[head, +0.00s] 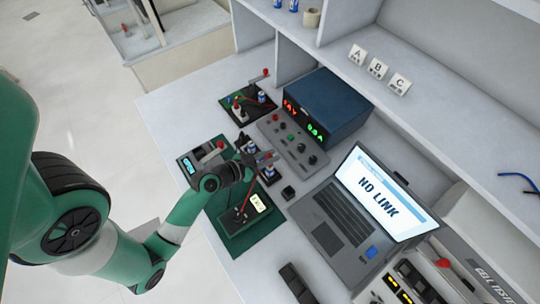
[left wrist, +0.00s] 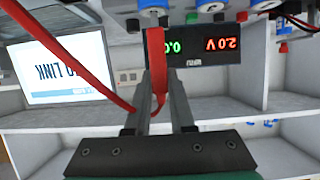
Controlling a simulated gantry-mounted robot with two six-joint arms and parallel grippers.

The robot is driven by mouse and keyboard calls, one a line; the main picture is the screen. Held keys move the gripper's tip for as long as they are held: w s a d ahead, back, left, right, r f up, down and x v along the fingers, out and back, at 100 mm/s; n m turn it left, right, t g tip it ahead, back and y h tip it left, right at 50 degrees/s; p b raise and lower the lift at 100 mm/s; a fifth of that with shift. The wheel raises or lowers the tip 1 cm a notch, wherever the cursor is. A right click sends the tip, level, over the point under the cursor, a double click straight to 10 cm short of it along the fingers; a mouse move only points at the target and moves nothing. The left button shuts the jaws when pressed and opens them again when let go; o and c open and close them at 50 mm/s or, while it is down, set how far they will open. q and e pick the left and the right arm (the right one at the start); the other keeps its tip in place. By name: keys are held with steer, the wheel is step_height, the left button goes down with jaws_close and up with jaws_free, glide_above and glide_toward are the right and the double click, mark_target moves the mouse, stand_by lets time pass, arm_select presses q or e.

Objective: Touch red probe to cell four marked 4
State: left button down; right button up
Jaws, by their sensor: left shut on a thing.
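The red probe (left wrist: 156,50) stands between the two fingers of my left gripper (left wrist: 158,82), which is shut on it. Its red cable (left wrist: 65,55) runs off to the left in the left wrist view. Several blue-and-white cells (left wrist: 210,5) line the top edge there, cut off by the frame. The probe's far end reaches up near one cell (left wrist: 153,8); I cannot tell whether it touches. In the head view my left gripper (head: 262,160) is over the cell holder, with a cell (head: 269,171) beside it. No number 4 is readable. My right gripper is out of view.
A blue power supply (head: 325,105) stands behind a grey control panel (head: 292,140). A laptop (head: 335,225) showing "NO LINK" is to the right. Tags A, B, C (head: 378,68) stand on the shelf.

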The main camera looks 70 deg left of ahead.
arm_select(q)
step_height(320, 180, up, 6)
steer(key=p, duration=0.5)
steer(key=shift+r+p, duration=0.1)
steer(key=shift+p, duration=0.25)
stand_by(1.3)
